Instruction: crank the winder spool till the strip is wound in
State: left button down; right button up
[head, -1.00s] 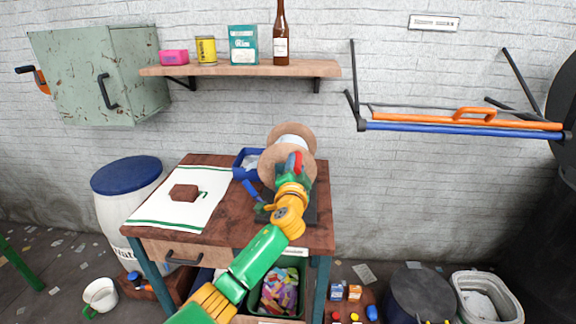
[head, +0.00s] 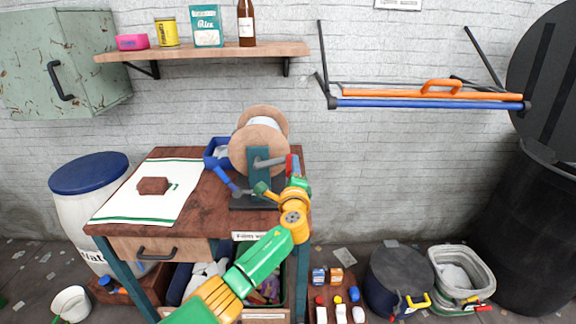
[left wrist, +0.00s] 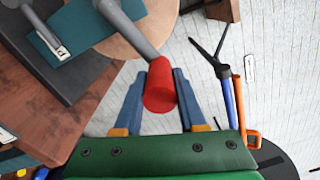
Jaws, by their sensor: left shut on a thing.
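The winder spool (head: 257,146) stands at the right end of the brown workbench, with two tan discs and a pale winding between them. A teal upright and dark base support it. A grey crank arm (head: 268,162) reaches right from the hub to a red grip (head: 290,165). My left gripper (head: 293,172) is at the right of the spool. In the left wrist view the red grip (left wrist: 160,86) sits between its blue fingers, which are closed on it. I cannot make out a loose end of the strip. My right gripper is not in view.
A blue tray (head: 213,155) is left of the spool. A white cloth (head: 127,205) with a brown block lies on the bench (head: 205,205). A shelf (head: 200,53) hangs above. A dark pot (head: 397,280) and pale bin (head: 459,270) stand on the floor at right.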

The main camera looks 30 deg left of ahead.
pick_arm(q)
notch_tip(320, 180, down, 2)
jog(key=shift+w+d+f+m+b, duration=0.1)
jog(key=shift+m+b, duration=0.1)
jog(key=shift+m, duration=0.25)
jog(key=shift+d+r+m+b, duration=0.1)
jog(key=shift+m+b, duration=0.05)
jog(key=shift+m, duration=0.3)
notch_tip(320, 180, down, 6)
jog(key=a+m+b, duration=0.1)
jog(key=m+b, duration=0.1)
jog(key=m, duration=0.5)
jog(key=shift+s+a+f+m, duration=0.15)
jog(key=shift+s+a+m, duration=0.15)
jog(key=shift+s, duration=0.15)
jog(key=c, duration=0.8)
grip_release()
jog(key=o, duration=0.3)
jog(key=shift+a+f, duration=0.1)
jog(key=shift+a, duration=0.05)
